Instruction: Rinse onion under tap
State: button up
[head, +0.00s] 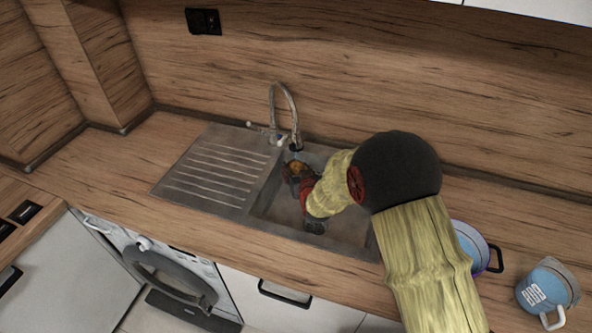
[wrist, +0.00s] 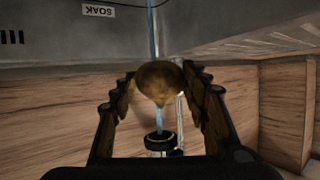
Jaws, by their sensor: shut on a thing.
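The brown onion (wrist: 158,82) is pinched between the two dark fingers of my gripper (wrist: 160,90) in the wrist view. In the head view the onion (head: 297,167) shows below the tap spout, with my gripper (head: 296,180) reaching into the sink from the right. The metal tap (head: 287,105) arches over the basin, and its dark nozzle (wrist: 158,141) shows in the wrist view. A thin blue water stream (wrist: 154,35) runs in line with the onion and shows on both sides of it. My arm hides part of the basin.
The sink basin (head: 262,209) has a ridged drainboard (head: 215,168) on its left. A blue mug (head: 468,238) stands partly behind my arm, and a printed blue mug (head: 546,287) stands farther right. The wooden splashback (head: 400,80) closes the back. The left counter is clear.

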jog(key=shift+d, duration=0.2)
jog(key=shift+s+d+b, duration=0.15)
jog(key=shift+d+b, duration=0.15)
jog(key=shift+d, duration=0.1)
jog(key=shift+a, duration=0.1)
jog(key=shift+a+b, duration=0.3)
jog(key=shift+a, duration=0.2)
jog(key=shift+d, duration=0.15)
dwell(0.3)
jog(key=shift+d, duration=0.45)
jog(key=shift+a+b, duration=0.2)
jog(key=shift+b, duration=0.15)
jog(key=shift+a, duration=0.4)
